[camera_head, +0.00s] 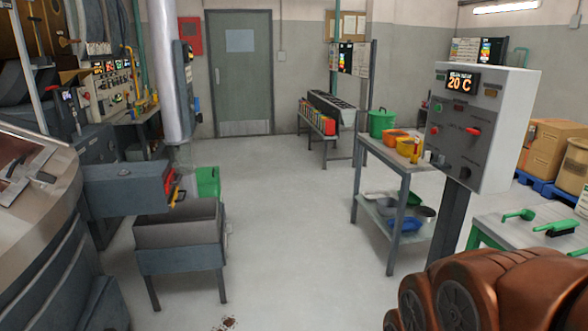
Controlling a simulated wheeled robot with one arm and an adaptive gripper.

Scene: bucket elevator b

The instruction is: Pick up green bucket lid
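A second green container (208,182) sits behind the grey metal bin at the left of centre. Its lower part is hidden by the bin, and I cannot tell whether it has a separate lid. My gripper is not in view.
The grey table (367,153) holds orange and yellow containers (397,137), with bowls on its lower shelf. A control panel (470,125) on a post stands right of it. The grey bin (175,234) stands left. Open floor (285,220) lies between.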

